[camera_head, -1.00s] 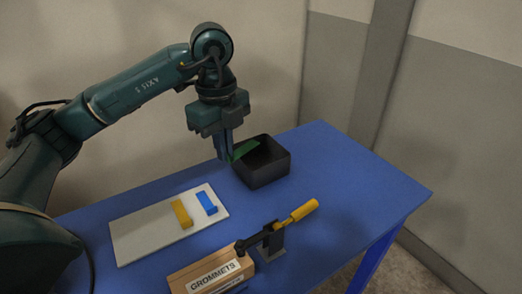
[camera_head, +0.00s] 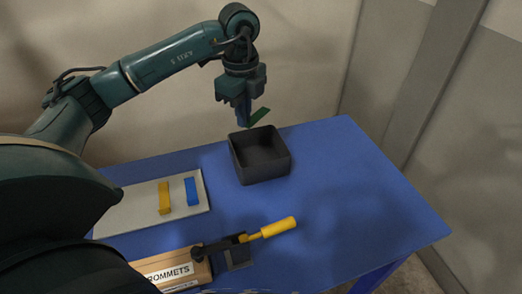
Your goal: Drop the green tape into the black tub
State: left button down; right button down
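The green tape (camera_head: 259,116) is a small flat strip held at the fingertips of my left gripper (camera_head: 243,117). The gripper points down and appears shut on one end of the tape, with the strip sticking out to the right. The black tub (camera_head: 262,176) is an open square box on the blue table. The tape and fingertips show just above the tub's back rim in the picture, apart from it. The inside of the tub looks empty. My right gripper does not show.
A pale board (camera_head: 135,212) carries a yellow block (camera_head: 164,197) and a blue block (camera_head: 192,191). In front stand a wooden box labelled GROMMETS (camera_head: 172,273) and a lever with a yellow handle (camera_head: 277,228). The right part of the blue table (camera_head: 365,195) is clear.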

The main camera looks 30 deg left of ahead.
pick_arm(q)
jog(key=shift+w+f, duration=0.1)
jog(key=shift+f, duration=0.15)
jog(key=shift+f+b, duration=0.65)
jog(key=shift+b, duration=0.1)
notch_tip(320, 180, down, 4)
jog(key=b, duration=0.3)
jog(key=shift+f, duration=0.15)
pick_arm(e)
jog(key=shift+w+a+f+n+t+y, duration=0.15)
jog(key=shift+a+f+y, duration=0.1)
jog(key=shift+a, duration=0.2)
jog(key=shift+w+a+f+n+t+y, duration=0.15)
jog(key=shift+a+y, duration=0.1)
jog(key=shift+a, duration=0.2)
pick_arm(q)
jog(key=c, duration=1.6)
grip_release()
jog(key=shift+o, duration=0.2)
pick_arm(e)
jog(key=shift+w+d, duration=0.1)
